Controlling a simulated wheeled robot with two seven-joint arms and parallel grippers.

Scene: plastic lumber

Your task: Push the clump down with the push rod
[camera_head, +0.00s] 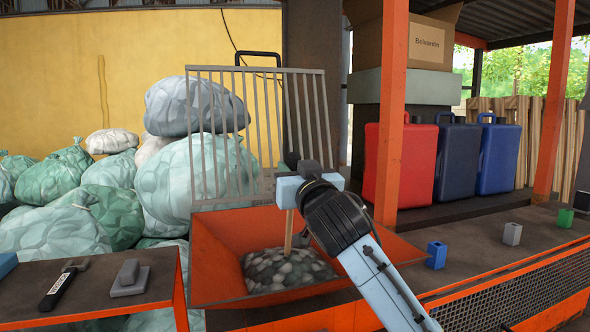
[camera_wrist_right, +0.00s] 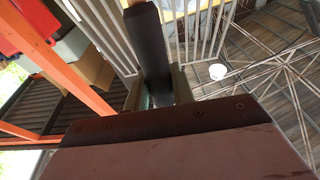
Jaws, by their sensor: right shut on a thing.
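The clump (camera_head: 288,272) is a heap of grey and white flakes at the bottom of the orange hopper (camera_head: 225,250). My right gripper (camera_head: 293,180) is above the hopper, shut on the push rod (camera_head: 289,228). The rod stands nearly upright, with a light wooden lower part. Its lower end meets the clump in the head view; whether it presses in, I cannot tell. In the right wrist view the rod (camera_wrist_right: 151,45) shows as a dark bar between the fingers. My left gripper is not in view.
A grey barred grate (camera_head: 235,130) stands open behind the hopper. Small blocks (camera_head: 436,255) stand on the right ledge. An orange post (camera_head: 392,110) rises right of the hopper.

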